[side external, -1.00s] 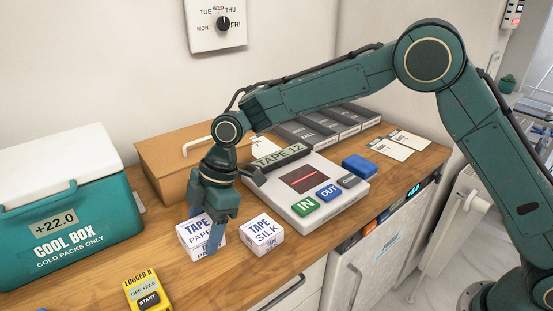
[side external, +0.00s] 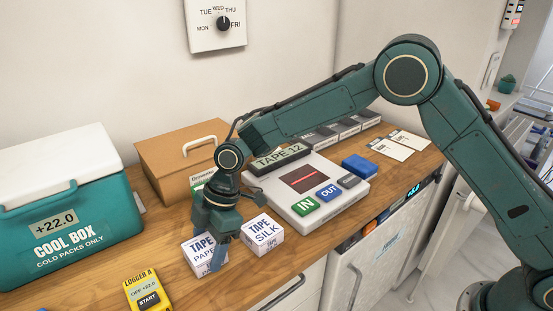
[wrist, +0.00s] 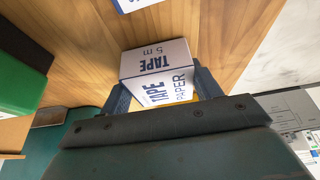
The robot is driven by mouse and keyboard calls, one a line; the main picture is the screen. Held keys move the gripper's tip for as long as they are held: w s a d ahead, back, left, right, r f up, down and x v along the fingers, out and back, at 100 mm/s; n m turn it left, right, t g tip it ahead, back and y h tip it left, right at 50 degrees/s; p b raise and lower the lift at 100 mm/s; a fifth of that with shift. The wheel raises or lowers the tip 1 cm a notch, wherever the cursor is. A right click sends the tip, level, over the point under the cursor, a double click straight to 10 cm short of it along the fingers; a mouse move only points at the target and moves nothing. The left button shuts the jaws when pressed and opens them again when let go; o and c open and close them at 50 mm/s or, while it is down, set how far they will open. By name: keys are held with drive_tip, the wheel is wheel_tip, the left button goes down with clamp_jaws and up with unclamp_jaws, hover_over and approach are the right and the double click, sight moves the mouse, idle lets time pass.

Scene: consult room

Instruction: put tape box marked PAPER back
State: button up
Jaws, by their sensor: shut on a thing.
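The white tape box marked PAPER (side external: 198,258), with blue lettering, is between the fingers of my gripper (side external: 217,256). The fingers hide part of it in the side view. In the wrist view the jaws are shut on the box (wrist: 158,70), a finger on each side, with its TAPE, 5 m and PAPER lettering showing. I cannot tell whether it touches the wooden counter or hangs just above it. The similar tape box marked SILK (side external: 262,235) stands just to its right.
The teal cool box (side external: 70,215) stands left, the yellow logger (side external: 147,293) in front. Behind are a brown lidded box (side external: 165,160) and a partly hidden green-and-white pack (side external: 200,183). A scanner unit (side external: 340,200) with IN and OUT buttons is right. Bare counter (side external: 95,275) shows at front left.

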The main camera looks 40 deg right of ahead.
drive_tip(key=shift+f, duration=0.15)
drive_tip(key=o, duration=1)
drive_tip(key=v, duration=1.2)
